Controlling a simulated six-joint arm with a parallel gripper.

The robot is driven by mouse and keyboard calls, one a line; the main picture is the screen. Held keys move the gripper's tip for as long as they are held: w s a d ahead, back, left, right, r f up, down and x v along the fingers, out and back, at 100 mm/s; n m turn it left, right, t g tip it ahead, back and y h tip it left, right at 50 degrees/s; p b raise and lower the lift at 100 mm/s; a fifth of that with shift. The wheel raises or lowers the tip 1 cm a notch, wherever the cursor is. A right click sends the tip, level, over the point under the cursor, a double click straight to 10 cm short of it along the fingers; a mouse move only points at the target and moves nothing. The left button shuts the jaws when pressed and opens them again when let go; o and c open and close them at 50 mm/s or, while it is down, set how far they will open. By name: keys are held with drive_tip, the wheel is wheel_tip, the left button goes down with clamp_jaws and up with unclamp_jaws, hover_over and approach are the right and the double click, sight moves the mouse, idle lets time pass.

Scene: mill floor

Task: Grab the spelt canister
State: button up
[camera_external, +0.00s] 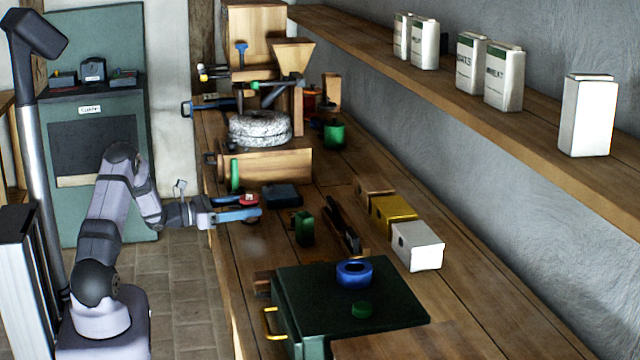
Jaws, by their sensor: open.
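Several white canisters stand upright on the wall shelf. One (468,64) has a label that seems to read "oats", and one beside it (505,80) has a dark label I cannot read surely. Two more, a rear one (402,36) and its neighbour (425,47), stand further back with labels too small to read. A plain-faced canister (588,118) stands apart at the near end. I cannot tell which one is spelt. My gripper (250,214) is open with blue fingers, low over the bench's left edge, far from the shelf and holding nothing I can see.
The wooden shelf (545,125) runs along the wall above the bench. On the bench are a millstone (260,128), a green can (334,135), a yellow box (393,214), a white box (418,246) and a dark green chest (400,300) with a blue ring (354,273).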

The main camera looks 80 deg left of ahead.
drive_tip(key=shift+w+a+p, duration=0.2)
drive_tip(key=shift+w+p, duration=0.05)
drive_tip(key=shift+w, duration=0.6)
drive_tip(key=shift+w+a+p, duration=0.15)
drive_tip(key=shift+w+p, duration=0.05)
drive_tip(key=shift+w, duration=0.65)
drive_tip(key=shift+w+a+p, duration=0.2)
drive_tip(key=shift+w+p, duration=0.05)
drive_tip(key=shift+w, duration=0.6)
drive_tip(key=c, duration=1.3)
